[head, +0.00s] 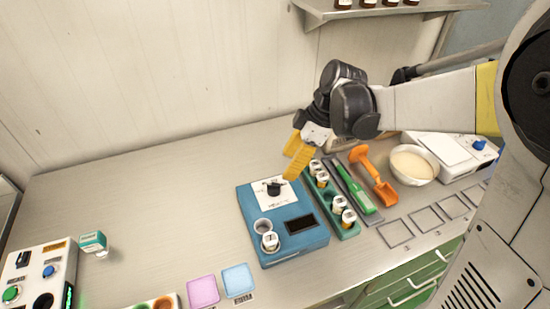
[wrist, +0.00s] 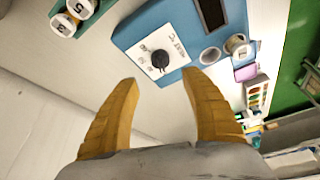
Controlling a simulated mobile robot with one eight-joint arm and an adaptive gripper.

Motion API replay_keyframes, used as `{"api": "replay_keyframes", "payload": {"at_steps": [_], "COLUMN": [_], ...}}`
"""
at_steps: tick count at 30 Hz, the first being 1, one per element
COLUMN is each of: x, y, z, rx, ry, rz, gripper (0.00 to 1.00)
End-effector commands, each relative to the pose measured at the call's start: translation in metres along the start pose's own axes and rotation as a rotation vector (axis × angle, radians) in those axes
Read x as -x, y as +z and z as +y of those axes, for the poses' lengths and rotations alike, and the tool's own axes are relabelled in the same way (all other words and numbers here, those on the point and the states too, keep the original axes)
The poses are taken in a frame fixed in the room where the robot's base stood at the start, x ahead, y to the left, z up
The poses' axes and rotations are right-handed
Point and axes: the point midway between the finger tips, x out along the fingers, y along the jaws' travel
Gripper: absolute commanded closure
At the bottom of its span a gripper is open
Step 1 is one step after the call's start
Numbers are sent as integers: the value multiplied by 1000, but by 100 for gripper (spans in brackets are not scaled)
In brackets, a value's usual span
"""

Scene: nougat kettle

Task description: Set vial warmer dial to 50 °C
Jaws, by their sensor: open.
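The vial warmer (head: 292,245) is a blue box on the bench, with a white dial plate, a dark display window and two round wells. One well holds a white-capped vial (head: 270,241). Its black dial (head: 274,188) sits on the white plate; the dial also shows in the wrist view (wrist: 160,59). The scale marks are too small to read surely, so I cannot tell the setting. My gripper (head: 294,163) has yellow fingers, open and empty, above the back edge of the warmer. In the wrist view its fingertips (wrist: 158,82) are apart, with the dial beyond them, untouched.
A green rack (head: 348,230) with several vials stands close right of the warmer. Beyond it are a green-handled tool (head: 359,196), an orange scoop (head: 376,178) and a white bowl (head: 414,166). Pink (head: 203,291) and blue (head: 238,280) pads lie in front. The bench left is mostly clear.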

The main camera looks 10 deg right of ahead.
Motion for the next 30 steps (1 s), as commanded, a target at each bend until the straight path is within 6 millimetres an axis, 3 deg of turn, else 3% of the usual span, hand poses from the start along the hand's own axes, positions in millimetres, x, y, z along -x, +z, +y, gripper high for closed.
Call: {"api": "replay_keyframes", "payload": {"at_steps": [15, 21, 28, 29, 30], "x": [-92, -103, -103, -103, -103], "y": [1, 0, 0, 0, 0], "z": [0, 0, 0, 0, 0], "rx": [0, -2, -2, -2, -2], "ry": [1, 2, 2, 2, 2], "rz": [-1, -2, -2, -2, -1], "gripper": [45, 45, 45, 47, 59]}}
